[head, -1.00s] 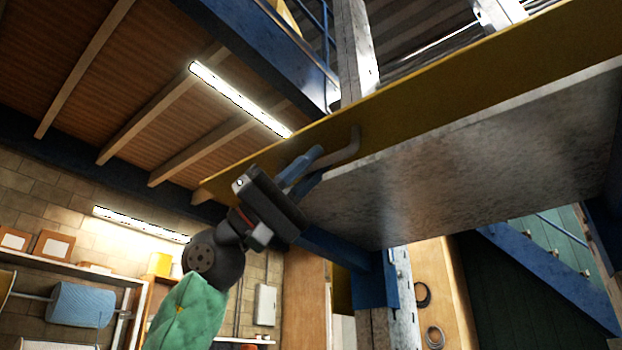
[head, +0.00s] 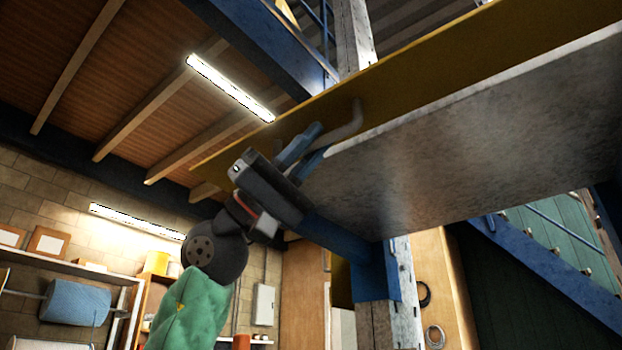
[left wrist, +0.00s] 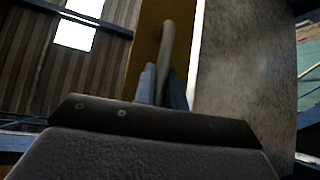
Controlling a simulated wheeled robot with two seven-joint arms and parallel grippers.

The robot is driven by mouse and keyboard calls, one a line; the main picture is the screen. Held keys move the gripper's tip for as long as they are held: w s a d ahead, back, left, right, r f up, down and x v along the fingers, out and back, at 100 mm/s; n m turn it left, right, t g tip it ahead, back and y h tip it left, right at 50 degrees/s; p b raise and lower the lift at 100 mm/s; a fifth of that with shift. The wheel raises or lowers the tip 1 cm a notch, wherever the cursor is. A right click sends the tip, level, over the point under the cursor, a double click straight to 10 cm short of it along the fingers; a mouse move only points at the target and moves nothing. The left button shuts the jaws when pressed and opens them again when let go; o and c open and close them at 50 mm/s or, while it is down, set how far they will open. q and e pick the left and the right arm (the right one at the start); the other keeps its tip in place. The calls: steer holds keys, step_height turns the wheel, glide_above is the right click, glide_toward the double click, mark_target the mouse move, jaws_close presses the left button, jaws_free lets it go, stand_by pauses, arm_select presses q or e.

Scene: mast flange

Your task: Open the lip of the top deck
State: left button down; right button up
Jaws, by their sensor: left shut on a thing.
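The lip is a long yellow panel (head: 440,65) along the edge of the grey top deck (head: 450,150), running from upper right to lower left in the head view. A grey bent bar handle (head: 353,120) stands on the lip near its left end. My left gripper (head: 321,139) reaches up from below, its blue fingers shut on the handle. In the left wrist view the handle (left wrist: 167,42) rises from between the fingers (left wrist: 160,72), with the yellow lip (left wrist: 147,45) behind. The fingers partly hide the handle's lower part. My right gripper is not in view.
A blue bracket and white post (head: 402,285) stand under the deck. Blue stairs (head: 540,265) are at the right. Shelves with a blue roll (head: 75,303) line the brick wall at lower left. A lit lamp (head: 230,88) hangs from the ceiling, left of the lip.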

arm_select(q)
steer(key=c, duration=1.5)
jaws_free()
steer(key=shift+o, duration=0.2)
steer(key=v, duration=0.8)
